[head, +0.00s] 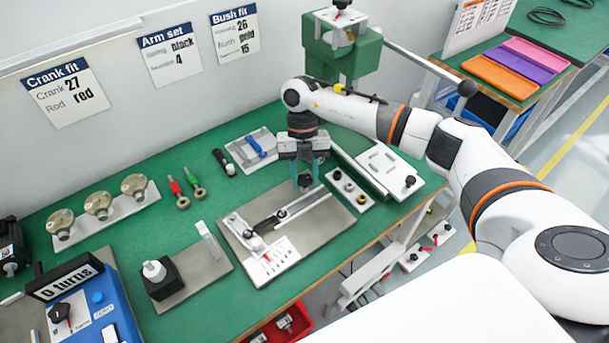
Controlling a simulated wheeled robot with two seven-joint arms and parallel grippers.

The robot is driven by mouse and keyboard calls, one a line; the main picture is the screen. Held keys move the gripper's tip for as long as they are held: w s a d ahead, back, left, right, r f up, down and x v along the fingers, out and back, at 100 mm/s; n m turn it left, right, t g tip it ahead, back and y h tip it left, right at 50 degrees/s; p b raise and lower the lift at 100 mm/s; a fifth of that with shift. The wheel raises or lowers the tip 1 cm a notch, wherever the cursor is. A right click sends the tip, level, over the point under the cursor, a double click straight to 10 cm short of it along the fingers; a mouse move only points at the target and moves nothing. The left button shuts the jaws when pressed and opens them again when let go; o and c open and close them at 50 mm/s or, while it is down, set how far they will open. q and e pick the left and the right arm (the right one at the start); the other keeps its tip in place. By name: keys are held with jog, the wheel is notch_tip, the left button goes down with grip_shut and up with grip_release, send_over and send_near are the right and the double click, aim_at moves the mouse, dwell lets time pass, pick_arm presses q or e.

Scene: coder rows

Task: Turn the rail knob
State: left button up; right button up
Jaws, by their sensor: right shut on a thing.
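The rail fixture is a grey plate (318,237) on the green bench, with a pale rail (303,206) running diagonally across it. A dark knob (304,181) stands at the far end of the rail. My right gripper (304,178) points down over it, its teal fingers on either side of the knob and shut on it. The fingers partly hide the knob, and its turned angle cannot be read. A black strip and a white scale card (273,261) are at the near end of the plate. My left gripper is not in view.
Close by are a small plate with a blue handle (257,146), a strip with several bushes (349,189) and a white block (400,170). A green press (342,50) stands behind my right arm. A blue counter box (85,300) reads "0 turns".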

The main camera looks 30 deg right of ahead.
jog(key=o, duration=1)
jog(key=shift+s, duration=0.1)
jog(key=shift+c, duration=0.2)
jog(key=shift+w+d+r+b, duration=0.1)
jog(key=shift+w+r+b, duration=0.3)
jog(key=shift+r, duration=0.15)
jog(key=w+d+b, duration=0.1)
jog(key=w, duration=0.2)
jog(key=w+d+b, duration=0.1)
jog(key=w, duration=0.2)
jog(key=w+d+b, duration=0.1)
jog(key=w+d, duration=0.1)
jog(key=w, duration=0.2)
jog(key=shift+f+b, duration=0.1)
jog(key=shift+b, duration=0.25)
jog(key=shift+w+d, duration=0.25)
jog(key=shift+w, duration=0.15)
